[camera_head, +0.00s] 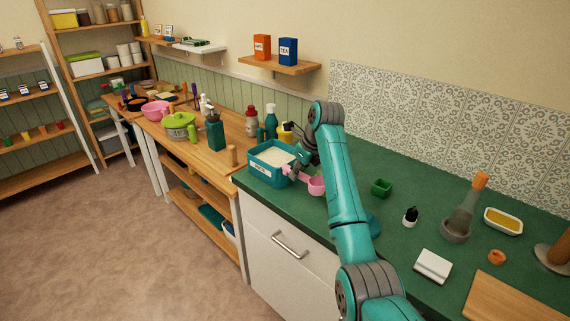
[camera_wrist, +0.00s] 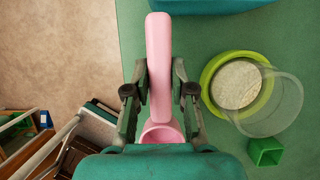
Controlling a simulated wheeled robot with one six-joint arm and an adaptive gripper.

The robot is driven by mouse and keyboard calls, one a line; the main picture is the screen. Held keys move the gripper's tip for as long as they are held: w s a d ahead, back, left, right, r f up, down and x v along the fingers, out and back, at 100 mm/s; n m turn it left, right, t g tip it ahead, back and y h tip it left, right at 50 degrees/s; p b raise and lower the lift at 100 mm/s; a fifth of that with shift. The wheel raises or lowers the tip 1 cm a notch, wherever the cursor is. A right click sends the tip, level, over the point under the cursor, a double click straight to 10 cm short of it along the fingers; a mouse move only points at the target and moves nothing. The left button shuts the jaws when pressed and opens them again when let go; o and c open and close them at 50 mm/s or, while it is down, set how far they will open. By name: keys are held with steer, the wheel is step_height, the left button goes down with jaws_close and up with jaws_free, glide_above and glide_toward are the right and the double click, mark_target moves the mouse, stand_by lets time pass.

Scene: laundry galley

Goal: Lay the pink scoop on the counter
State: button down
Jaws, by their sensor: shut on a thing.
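The pink scoop (camera_head: 317,186) is in my gripper (camera_head: 303,165), beside the teal tub of white powder (camera_head: 252,171). In the wrist view, my gripper (camera_wrist: 160,85) is shut on the scoop's long handle (camera_wrist: 159,45), with one finger on each side. The scoop's round cup (camera_wrist: 163,131) is partly hidden by my wrist. The scoop is over the green counter (camera_head: 407,185), near its front edge. I cannot tell whether it touches the counter. The counter also shows in the wrist view (camera_wrist: 300,50).
A small green box (camera_head: 381,188) stands right of my arm. The wrist view shows a lime-rimmed round dish (camera_wrist: 210,72) and a clear round thing (camera_wrist: 283,118) near the box (camera_wrist: 266,152).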

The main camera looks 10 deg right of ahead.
steer(key=shift+w+a, duration=0.1)
steer(key=shift+w, duration=0.05)
steer(key=shift+a, duration=0.15)
steer(key=shift+a, duration=0.1)
steer(key=shift+f, duration=3.55)
steer(key=shift+f, duration=0.4)
steer(key=shift+c, duration=1.7)
jaws_free()
